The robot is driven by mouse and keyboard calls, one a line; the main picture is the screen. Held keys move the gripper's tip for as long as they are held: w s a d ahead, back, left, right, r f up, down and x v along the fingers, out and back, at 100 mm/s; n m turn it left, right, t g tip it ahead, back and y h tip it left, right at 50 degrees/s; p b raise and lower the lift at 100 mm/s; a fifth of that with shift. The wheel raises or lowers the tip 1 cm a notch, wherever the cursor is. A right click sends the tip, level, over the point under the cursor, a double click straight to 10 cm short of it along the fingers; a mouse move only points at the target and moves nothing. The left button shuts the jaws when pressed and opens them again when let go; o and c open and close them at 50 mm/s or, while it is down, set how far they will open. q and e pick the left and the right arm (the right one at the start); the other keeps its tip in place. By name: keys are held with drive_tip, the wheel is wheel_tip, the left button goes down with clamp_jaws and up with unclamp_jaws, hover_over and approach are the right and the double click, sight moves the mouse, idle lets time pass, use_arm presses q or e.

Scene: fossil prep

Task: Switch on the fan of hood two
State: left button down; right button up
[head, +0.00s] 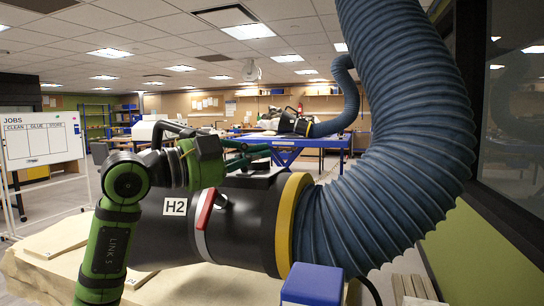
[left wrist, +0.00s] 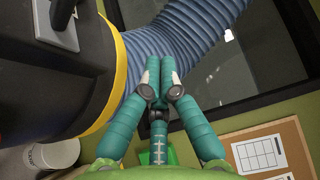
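Hood two, a black cylinder (head: 250,225) marked H2 (head: 175,206), lies across the middle of the head view, with a yellow ring (head: 288,222) where its blue hose joins. A red lever (head: 206,208) sits on a pale band around it. In the left wrist view the hood (left wrist: 60,75) is at the left, with a grey plate (left wrist: 65,32) carrying a dark switch-like piece at the top; I cannot tell its position. My left gripper (head: 266,151) is above the hood, apart from it. Its teal fingertips (left wrist: 161,72) are together with nothing between them. My right gripper is not in view.
The thick blue hose (head: 395,150) rises at the right and blocks that side. A blue box (head: 312,284) stands at the front. A pale bench top (head: 225,285) lies under the hood. A JOBS whiteboard (head: 42,140) stands far left. Another hooded bench is behind.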

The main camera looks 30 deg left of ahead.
use_arm(q)
drive_tip(key=s+a+f+b, duration=0.2)
drive_tip(key=s+a, duration=0.3)
drive_tip(key=shift+s+f, duration=0.25)
drive_tip(key=shift+s, duration=0.15)
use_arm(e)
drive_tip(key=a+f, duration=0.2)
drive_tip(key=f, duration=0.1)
